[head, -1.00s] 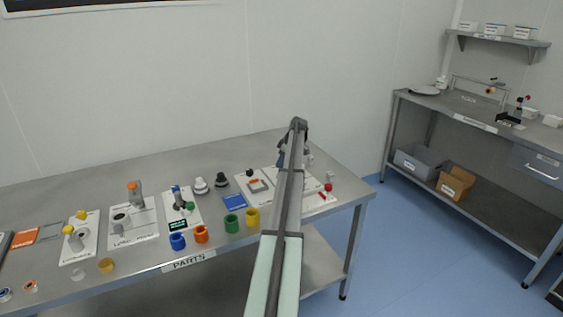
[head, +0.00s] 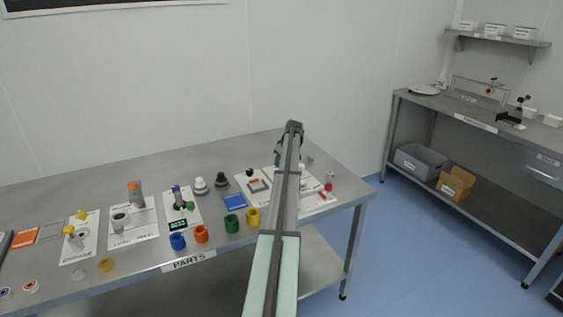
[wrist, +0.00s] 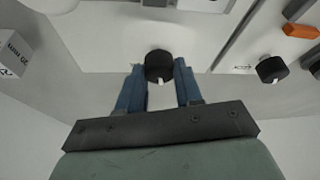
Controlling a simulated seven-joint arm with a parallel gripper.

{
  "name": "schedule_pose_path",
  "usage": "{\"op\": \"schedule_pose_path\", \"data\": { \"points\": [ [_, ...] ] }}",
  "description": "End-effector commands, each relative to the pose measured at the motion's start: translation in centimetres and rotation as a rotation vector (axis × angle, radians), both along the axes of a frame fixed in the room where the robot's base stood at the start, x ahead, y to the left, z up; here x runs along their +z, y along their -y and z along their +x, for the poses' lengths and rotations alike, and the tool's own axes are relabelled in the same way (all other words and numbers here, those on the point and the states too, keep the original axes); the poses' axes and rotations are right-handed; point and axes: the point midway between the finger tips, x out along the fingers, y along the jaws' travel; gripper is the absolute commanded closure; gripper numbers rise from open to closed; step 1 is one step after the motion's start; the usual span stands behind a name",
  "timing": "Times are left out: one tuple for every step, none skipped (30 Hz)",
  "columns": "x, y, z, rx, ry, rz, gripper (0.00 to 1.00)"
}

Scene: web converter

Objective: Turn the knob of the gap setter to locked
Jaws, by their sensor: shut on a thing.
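In the wrist view a round black knob (wrist: 159,62) with a small white pointer mark stands on a pale plate (wrist: 100,42). My gripper (wrist: 160,72) has its two blue fingers on either side of this knob, shut on it. The white mark points toward the gripper's palm. I cannot read a label that names this plate as the gap setter. In the head view my arm covers the knob and most of the gripper at the right part of the table.
A second black knob (wrist: 272,68) and an orange block (wrist: 300,31) are to the right in the wrist view. A white printed box (wrist: 12,55) is at the left. In the head view, yellow (head: 252,217) and green (head: 232,223) cups stand left of my arm on the table (head: 110,180).

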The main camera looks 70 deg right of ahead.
Motion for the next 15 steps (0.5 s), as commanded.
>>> {"op": "schedule_pose_path", "data": {
  "points": [
    [-0.01, -0.27, 0.08, -0.043, 0.0, 0.0, 0.96],
    [-0.02, -0.29, 0.08, -0.073, 0.0, 0.0, 0.96],
    [-0.01, -0.3, 0.1, -0.11, 0.001, 0.001, 0.96],
    [-0.01, -0.29, 0.09, -0.139, 0.0, 0.0, 0.96],
    [-0.01, -0.29, 0.09, -0.167, 0.0, -0.001, 0.96],
    [-0.01, -0.31, 0.11, -0.205, 0.0, 0.001, 0.96],
    [-0.02, -0.32, 0.12, -0.234, 0.0, 0.0, 0.96],
    [-0.01, -0.32, 0.14, -0.262, 0.0, -0.001, 0.96],
    [-0.01, -0.33, 0.19, -0.3, 0.0, 0.0, 0.96],
    [-0.01, -0.34, 0.21, -0.328, 0.0, 0.0, 0.96],
    [-0.02, -0.35, 0.23, -0.357, -0.001, 0.0, 0.96],
    [0.0, -0.36, 0.27, -0.394, 0.0, 0.0, 0.96],
    [-0.01, -0.36, 0.28, -0.422, -0.001, -0.001, 0.96],
    [0.0, -0.36, 0.31, -0.45, 0.0, -0.001, 0.96],
    [-0.01, -0.35, 0.31, -0.486, 0.0, -0.001, 0.96]
  ]
}}
